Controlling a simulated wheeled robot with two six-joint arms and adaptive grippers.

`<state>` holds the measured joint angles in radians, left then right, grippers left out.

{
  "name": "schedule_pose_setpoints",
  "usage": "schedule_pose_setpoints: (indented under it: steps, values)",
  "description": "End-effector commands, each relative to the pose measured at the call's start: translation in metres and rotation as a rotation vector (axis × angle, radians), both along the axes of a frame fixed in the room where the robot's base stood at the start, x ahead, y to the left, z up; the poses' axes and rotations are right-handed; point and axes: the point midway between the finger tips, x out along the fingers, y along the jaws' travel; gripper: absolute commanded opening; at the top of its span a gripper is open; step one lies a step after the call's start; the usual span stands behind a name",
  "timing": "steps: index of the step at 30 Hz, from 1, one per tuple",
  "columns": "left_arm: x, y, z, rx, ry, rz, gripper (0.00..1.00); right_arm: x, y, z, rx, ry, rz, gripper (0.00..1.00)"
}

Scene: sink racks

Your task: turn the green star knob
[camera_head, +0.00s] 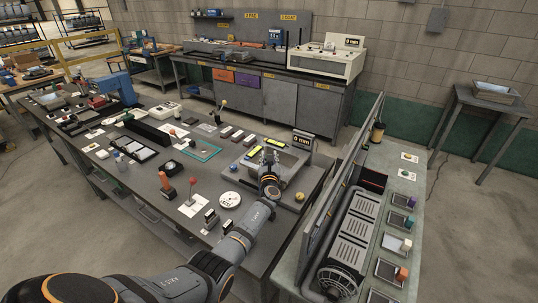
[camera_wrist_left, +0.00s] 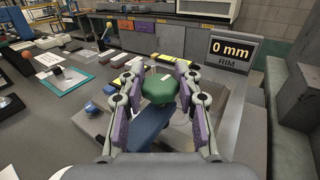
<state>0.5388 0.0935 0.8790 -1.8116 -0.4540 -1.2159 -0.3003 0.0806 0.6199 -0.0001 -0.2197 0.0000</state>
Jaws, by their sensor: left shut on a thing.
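The green star knob (camera_wrist_left: 158,88) shows in the left wrist view, on top of a blue part (camera_wrist_left: 150,125). My left gripper (camera_wrist_left: 159,72) has its two purple-padded fingers on either side of the knob and is shut on it. In the head view my left gripper (camera_head: 269,181) is at the front of the grey sink unit (camera_head: 291,160), and I cannot make out the knob there. A display (camera_wrist_left: 235,50) behind and to the right reads "0 mm" and "RIM"; it also shows in the head view (camera_head: 303,141). My right gripper is not in view.
A yellow knob (camera_head: 299,197) stands just right of the gripper. Several small blocks lie left of the sink unit. A long upright panel (camera_head: 345,180) bounds the right.

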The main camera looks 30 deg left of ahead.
Motion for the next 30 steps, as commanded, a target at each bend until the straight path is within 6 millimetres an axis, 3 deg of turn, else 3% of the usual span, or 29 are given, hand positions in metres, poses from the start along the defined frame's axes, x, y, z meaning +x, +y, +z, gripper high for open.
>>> schedule_pose_setpoints:
  steps: [9,24,25,30]
  values:
    - [0.0001,-0.0003,-0.0008,0.0,0.0,0.105,0.02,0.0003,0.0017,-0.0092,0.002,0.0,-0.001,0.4]
    - [-0.0005,-0.0003,-0.0014,-0.001,0.004,0.121,0.02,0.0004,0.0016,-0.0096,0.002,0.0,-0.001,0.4]
    - [-0.0005,-0.0003,-0.0015,-0.001,0.004,0.121,0.36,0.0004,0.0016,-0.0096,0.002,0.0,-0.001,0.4]
    - [-0.0004,-0.0002,-0.0012,-0.001,0.004,0.12,0.58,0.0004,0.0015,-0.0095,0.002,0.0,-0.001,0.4]
